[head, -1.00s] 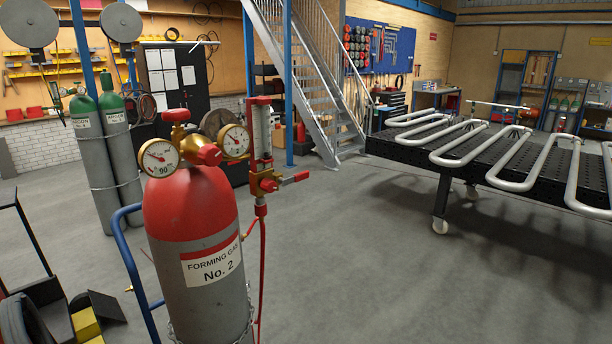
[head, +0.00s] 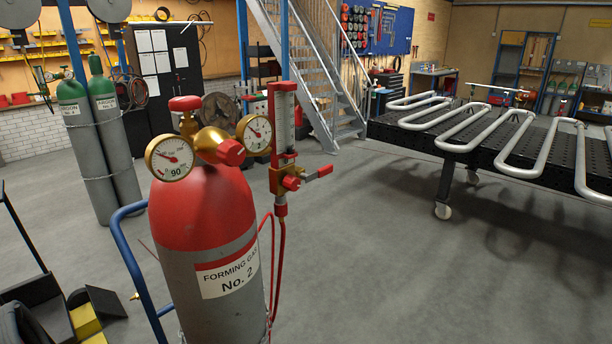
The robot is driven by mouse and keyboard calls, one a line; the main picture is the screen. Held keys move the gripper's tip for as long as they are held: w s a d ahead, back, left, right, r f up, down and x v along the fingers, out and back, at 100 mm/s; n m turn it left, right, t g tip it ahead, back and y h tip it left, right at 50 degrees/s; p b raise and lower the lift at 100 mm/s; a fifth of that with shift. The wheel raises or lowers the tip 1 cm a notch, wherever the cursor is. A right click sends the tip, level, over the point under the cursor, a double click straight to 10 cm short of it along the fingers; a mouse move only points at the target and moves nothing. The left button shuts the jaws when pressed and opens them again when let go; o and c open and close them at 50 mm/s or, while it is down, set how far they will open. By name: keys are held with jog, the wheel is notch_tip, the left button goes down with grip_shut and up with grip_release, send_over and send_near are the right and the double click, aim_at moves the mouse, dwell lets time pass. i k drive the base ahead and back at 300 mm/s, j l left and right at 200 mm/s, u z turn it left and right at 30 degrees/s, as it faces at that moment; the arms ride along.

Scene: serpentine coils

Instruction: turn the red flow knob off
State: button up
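A grey gas cylinder (head: 205,295) with a red shoulder and a "FORMING GAS No. 2" label stands upright at the centre left. On top are a brass regulator with two round gauges (head: 171,158), a red handwheel (head: 185,103) and a red regulator knob (head: 231,152). To their right a clear flowmeter tube in a red frame (head: 283,115) stands upright. At its brass base is a small round red flow knob (head: 291,183). A red-handled lever (head: 319,173) sticks out to the right beside it. My gripper is not in view.
A blue trolley handle (head: 132,260) rises left of the cylinder. A red hose (head: 281,250) hangs below the flowmeter. A black perforated table (head: 480,155) with bent silver tubes stands at right. Green-topped cylinders (head: 104,90) stand back left. The floor (head: 370,260) between is clear.

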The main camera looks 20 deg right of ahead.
aim_at(292, 182)
jog(key=l+u, duration=0.15)
jog(key=u, duration=0.25)
jog(key=l+u, duration=0.15)
jog(key=u, duration=0.25)
jog(key=l+u, duration=0.2)
jog(key=u, duration=0.15)
jog(key=l+u, duration=0.15)
jog(key=u, duration=0.25)
